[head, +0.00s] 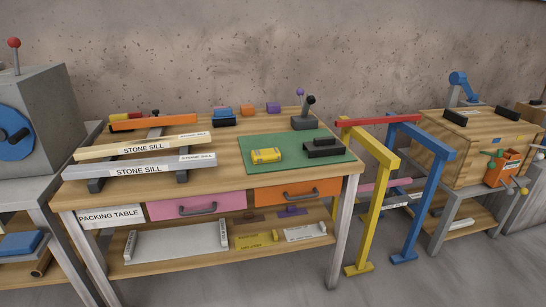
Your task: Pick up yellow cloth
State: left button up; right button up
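A small yellow bundle (266,155) with markings on its side lies on the green mat (293,167), at the right half of the packing table (228,181). A flat yellow piece (254,241) with dark print lies on the table's lower shelf, below the drawers. I cannot tell for sure which of the two is the cloth. Neither of my grippers shows in the head view.
A black block (322,147) sits right of the yellow bundle, with a joystick-like tool (305,115) behind. Stone sills (142,166) cover the table's left side. Yellow (374,215) and blue (427,197) frames stand right of the table. A wooden crate (465,152) stands farther right.

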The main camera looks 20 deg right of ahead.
aim_at(264, 156)
jog(key=i+l+u, duration=0.35)
jog(key=l, duration=0.25)
jog(key=i+l+u, duration=0.15)
jog(key=l, duration=0.2)
jog(key=i+l+u, duration=0.15)
jog(key=l, duration=0.2)
